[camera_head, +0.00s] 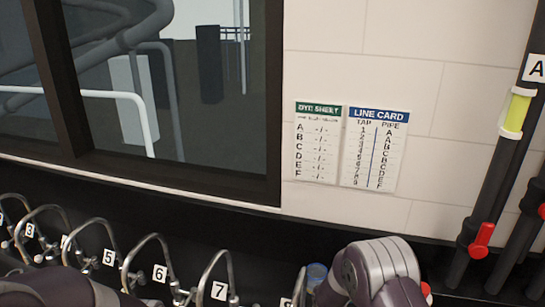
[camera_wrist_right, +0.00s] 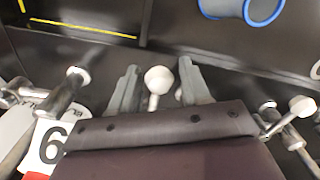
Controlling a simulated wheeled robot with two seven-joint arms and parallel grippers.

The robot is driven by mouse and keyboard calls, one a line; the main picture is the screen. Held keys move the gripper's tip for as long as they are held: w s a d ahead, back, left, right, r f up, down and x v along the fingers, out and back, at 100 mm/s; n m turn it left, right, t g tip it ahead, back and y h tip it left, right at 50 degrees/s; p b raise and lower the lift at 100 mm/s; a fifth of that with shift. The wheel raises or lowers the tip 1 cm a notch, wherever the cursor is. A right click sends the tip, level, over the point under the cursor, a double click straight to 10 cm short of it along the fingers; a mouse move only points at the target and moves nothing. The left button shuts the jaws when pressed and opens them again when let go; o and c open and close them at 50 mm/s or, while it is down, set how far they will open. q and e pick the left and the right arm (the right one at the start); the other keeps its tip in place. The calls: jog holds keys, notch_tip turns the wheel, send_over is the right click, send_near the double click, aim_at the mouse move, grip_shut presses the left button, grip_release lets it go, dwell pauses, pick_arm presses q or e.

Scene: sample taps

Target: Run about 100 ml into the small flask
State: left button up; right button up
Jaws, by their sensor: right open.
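In the right wrist view my right gripper (camera_wrist_right: 157,88) is open. Its two grey fingers stand on either side of a white round tap knob (camera_wrist_right: 158,79), with gaps on both sides. A plate numbered 6 (camera_wrist_right: 48,146) shows at lower left. In the head view curved taps line the bottom, including tap 6 (camera_head: 150,242) and tap 7 (camera_head: 211,268). A blue-rimmed vessel (camera_wrist_right: 245,8) is cut off at the top of the wrist view; I cannot tell whether it is the small flask. My left gripper is not in view.
A green-headed dye sheet (camera_head: 318,145) and blue-headed line card (camera_head: 375,150) hang on the wall; the card's rows are blurred. Pipe A (camera_head: 496,180) carries a yellow-green sight glass (camera_head: 516,112) and red handle (camera_head: 481,240). Neighbouring taps (camera_wrist_right: 290,118) stand close to the gripper.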

jog(key=shift+d, duration=2.2)
jog(key=shift+a, duration=0.15)
jog(key=shift+s+a, duration=0.1)
jog(key=shift+a, duration=1.35)
dwell(0.5)
